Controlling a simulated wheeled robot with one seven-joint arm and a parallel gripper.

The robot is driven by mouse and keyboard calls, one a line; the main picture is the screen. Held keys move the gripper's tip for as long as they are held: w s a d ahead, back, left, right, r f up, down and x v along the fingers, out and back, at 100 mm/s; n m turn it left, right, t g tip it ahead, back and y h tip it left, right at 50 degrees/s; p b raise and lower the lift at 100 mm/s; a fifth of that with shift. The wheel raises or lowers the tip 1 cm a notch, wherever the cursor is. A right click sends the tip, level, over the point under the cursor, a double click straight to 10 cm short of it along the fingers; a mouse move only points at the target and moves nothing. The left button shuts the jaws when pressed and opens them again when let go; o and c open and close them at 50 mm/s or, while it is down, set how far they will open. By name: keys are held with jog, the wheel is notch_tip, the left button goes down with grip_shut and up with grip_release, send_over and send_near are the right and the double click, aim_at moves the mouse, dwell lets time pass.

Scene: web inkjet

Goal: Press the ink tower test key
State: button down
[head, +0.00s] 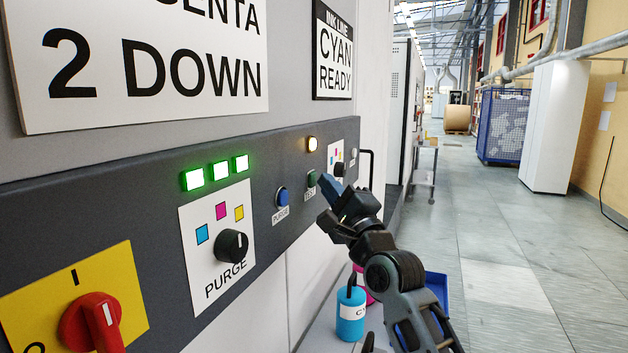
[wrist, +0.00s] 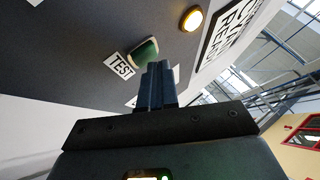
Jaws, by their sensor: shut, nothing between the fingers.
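The test key is a green push button (head: 311,178) on the dark control panel (head: 150,175), with a white TEST label below it. In the wrist view the green button (wrist: 144,52) and its TEST label (wrist: 119,66) show just beyond my fingertips. My gripper (head: 326,184) is shut and empty, with its fingertips just right of the button in the head view. In the wrist view the closed fingers (wrist: 157,75) point toward the panel beside the button. I cannot tell whether they touch anything.
A blue PURGE button (head: 282,196), a purge knob (head: 231,246) and a red rotary switch (head: 92,322) sit to the left. An amber lamp (head: 313,143) glows above the test key. A cyan bottle (head: 351,312) stands below. The aisle floor at right is clear.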

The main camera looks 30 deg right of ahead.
jog(key=shift+w+a+p, duration=0.25)
jog(key=shift+w+p, duration=0.05)
jog(key=shift+w, duration=0.05)
dwell(0.7)
jog(key=shift+s+d+b, duration=0.45)
jog(key=shift+s+b, duration=0.15)
jog(key=shift+s, duration=0.1)
jog(key=shift+s+d+b, duration=0.75)
jog(key=shift+s, duration=0.3)
jog(key=shift+s+d+b, duration=0.7)
jog(key=shift+s, duration=0.35)
jog(key=shift+s, duration=0.1)
